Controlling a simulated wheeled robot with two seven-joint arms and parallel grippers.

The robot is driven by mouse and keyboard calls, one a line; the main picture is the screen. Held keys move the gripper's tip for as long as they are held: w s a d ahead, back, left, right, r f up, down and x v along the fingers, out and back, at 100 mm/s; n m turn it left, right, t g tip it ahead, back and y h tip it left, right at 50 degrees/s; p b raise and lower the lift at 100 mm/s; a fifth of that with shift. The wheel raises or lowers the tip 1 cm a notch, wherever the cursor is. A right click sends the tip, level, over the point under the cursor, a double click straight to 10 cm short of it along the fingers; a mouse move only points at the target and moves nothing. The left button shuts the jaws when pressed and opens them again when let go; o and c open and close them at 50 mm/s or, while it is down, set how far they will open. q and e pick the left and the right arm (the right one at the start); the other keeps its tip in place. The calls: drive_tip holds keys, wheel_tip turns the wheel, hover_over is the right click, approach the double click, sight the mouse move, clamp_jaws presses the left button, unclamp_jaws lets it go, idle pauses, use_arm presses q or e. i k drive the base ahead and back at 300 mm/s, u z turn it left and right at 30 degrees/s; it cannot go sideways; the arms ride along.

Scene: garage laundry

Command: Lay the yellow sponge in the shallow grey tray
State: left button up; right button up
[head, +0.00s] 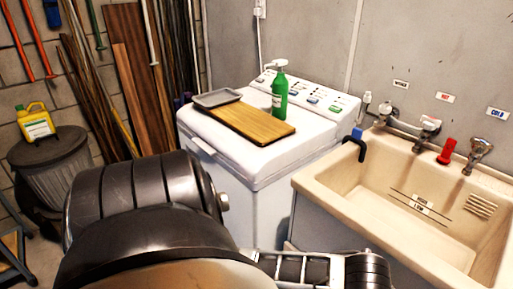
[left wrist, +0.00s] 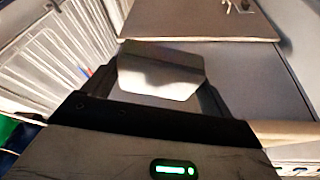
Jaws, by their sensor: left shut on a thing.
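The shallow grey tray (head: 217,98) lies on the white machine's top, at the back left beside a wooden board. It looks empty. No yellow sponge shows in the head view. My right gripper is in neither view.
The wooden board (head: 240,122) lies right in front of the tray on the white machine (head: 212,139). A green pump bottle (head: 280,95) stands behind the board. A beige sink (head: 385,210) with taps is at the right. A yellow jug (head: 36,124) sits on a bin (head: 52,168) at the left.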

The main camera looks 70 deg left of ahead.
sight(218, 100)
drive_tip(key=z, duration=2.25)
drive_tip(key=k, duration=2)
drive_tip(key=u, duration=2.5)
